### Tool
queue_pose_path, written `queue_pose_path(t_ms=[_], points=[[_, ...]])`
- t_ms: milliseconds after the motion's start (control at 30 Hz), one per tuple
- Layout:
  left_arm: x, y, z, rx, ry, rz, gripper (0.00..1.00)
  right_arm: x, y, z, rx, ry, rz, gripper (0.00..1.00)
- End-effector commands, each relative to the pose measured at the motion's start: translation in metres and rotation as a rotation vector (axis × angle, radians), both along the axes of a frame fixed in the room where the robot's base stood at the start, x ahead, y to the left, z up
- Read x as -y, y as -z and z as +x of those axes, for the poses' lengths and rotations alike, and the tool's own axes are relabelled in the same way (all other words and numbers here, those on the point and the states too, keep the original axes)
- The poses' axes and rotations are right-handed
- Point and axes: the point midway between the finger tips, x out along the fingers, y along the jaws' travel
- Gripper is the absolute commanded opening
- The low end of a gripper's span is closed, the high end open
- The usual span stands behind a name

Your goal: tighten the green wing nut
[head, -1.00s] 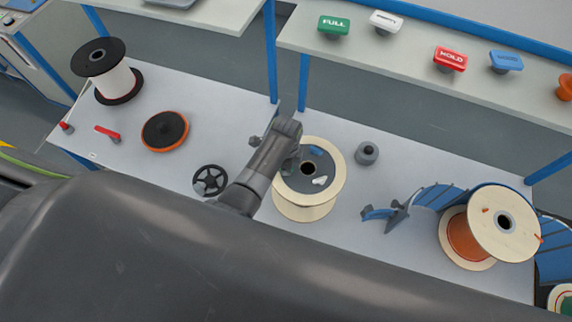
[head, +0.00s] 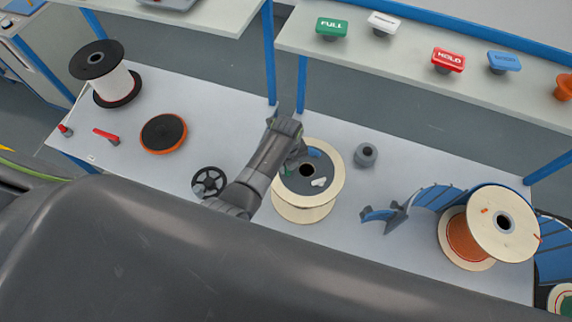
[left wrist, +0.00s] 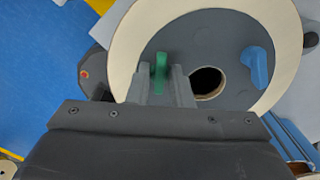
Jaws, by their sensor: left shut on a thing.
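The green wing nut (left wrist: 160,70) stands on the dark grey face of a cream-rimmed spool (left wrist: 215,45), beside its dark centre hole. My left gripper (left wrist: 164,84) is shut on the wing nut, with a finger on each side of it in the left wrist view. In the head view my left gripper (head: 296,155) is at the upper left of the spool (head: 305,205), and a small bit of green (head: 287,170) shows below it. A blue wing nut (left wrist: 256,67) and a white one (head: 319,182) sit on the same face. My right gripper is not seen.
A grey weight-like object (head: 366,155) stands right of the spool, and a black handwheel (head: 209,182) lies left of it. An orange-and-black disc (head: 163,133) and red-handled parts (head: 107,136) lie further left. An orange-wound reel (head: 466,238) stands at right.

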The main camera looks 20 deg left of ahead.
Motion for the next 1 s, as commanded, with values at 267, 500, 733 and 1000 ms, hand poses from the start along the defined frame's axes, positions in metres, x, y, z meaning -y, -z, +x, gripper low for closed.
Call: queue_pose_path(t_ms=[267, 500, 733, 1000], points=[[0.0023, 0.0008, 0.0001, -0.002, 0.254, -0.002, 0.00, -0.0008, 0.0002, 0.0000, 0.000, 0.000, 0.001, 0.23], [0.0033, 0.0008, 0.0005, -0.002, 0.431, -0.002, 0.00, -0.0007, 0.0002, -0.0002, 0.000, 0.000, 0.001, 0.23], [0.0039, 0.0008, 0.0008, -0.002, 0.536, -0.002, 0.00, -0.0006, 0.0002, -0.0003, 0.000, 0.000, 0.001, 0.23], [0.0041, 0.0008, 0.0007, -0.003, 0.586, -0.001, 0.00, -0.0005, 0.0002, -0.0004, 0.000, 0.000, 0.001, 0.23]])
